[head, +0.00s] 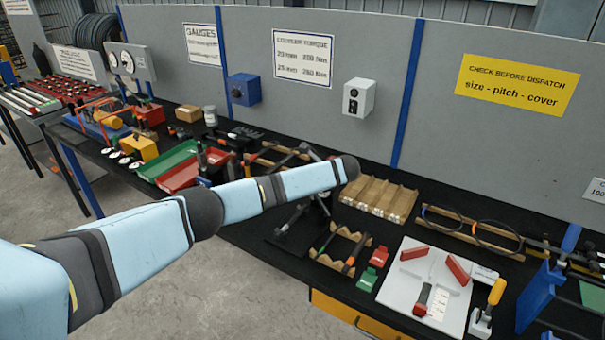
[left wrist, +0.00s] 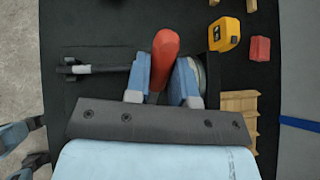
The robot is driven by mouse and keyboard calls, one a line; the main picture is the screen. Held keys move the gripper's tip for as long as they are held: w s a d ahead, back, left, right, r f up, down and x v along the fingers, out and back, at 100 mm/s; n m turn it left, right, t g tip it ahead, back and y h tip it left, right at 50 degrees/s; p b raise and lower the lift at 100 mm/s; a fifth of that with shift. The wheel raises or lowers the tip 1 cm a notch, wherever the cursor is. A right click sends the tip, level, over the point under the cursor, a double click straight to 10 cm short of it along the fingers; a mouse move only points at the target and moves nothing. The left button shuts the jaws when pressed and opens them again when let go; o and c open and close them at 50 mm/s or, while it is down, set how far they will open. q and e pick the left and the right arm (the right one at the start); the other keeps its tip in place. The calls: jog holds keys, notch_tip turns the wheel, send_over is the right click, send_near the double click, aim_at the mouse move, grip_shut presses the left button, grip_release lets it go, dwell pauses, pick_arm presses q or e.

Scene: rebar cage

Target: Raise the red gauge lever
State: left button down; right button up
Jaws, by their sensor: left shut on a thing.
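The red lever handle (left wrist: 165,44) stands between the two blue-grey fingers of my left gripper (left wrist: 161,66) in the left wrist view. The fingers are shut on it, and its rounded red end shows past them. A round disc (left wrist: 201,76), partly covered by the right finger, sits beside it. A grey rod with a black end (left wrist: 92,68) reaches out to the left. In the head view my left arm crosses the bench and hides the handle and fingers. A dark stand (head: 287,222) shows below the arm.
A wooden rack (head: 382,197) lies right of the arm's end; a white board with red parts (head: 437,268) is nearer the front right. In the wrist view, a yellow device (left wrist: 224,35) and a red block (left wrist: 260,49) stand close by. A grey wall panel (head: 480,140) backs the bench.

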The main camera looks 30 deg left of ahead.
pick_arm(q)
jog(key=shift+s+d+r+y+p, duration=0.1)
jog(key=shift+d+r+y+p, duration=0.2)
jog(key=shift+d+y, duration=0.35)
jog(key=shift+d, duration=0.25)
jog(key=c, duration=1)
grip_release()
jog(key=shift+o, duration=0.2)
